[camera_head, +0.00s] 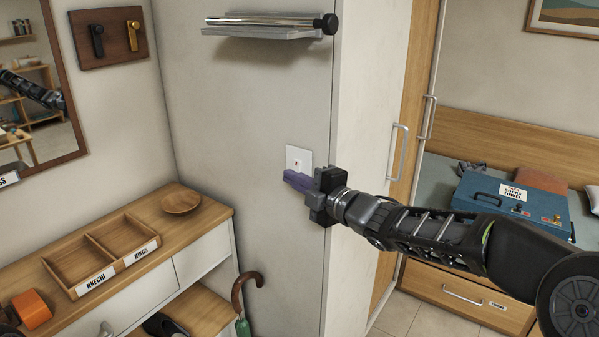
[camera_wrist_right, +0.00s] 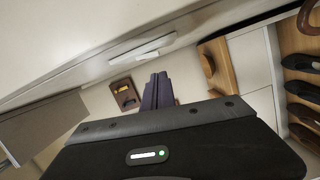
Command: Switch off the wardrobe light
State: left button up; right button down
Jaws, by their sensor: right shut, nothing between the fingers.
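The light switch (camera_head: 299,158) is a white square plate with a small red mark, set on the pale side panel of the wardrobe (camera_head: 240,110). A white plate close to the panel in the right wrist view (camera_wrist_right: 150,48), seen nearly edge-on, looks like the same switch. My right gripper (camera_head: 290,178) is just below and in front of the plate, its purple fingers closed together and empty. The fingers also show in the wrist view (camera_wrist_right: 158,88). I cannot tell whether they touch the plate. My left gripper is not in view.
A metal rod on a ledge (camera_head: 265,24) juts from the panel above the switch. A wooden sideboard (camera_head: 205,215) with a tray (camera_head: 125,237) and bowl (camera_head: 181,199) stands at left. An umbrella handle (camera_head: 240,288) rises below the switch. A blue box (camera_head: 480,205) is at right.

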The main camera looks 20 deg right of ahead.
jog(key=shift+w+d+f, duration=0.15)
jog(key=shift+w+d, duration=0.4)
jog(key=shift+d, duration=0.25)
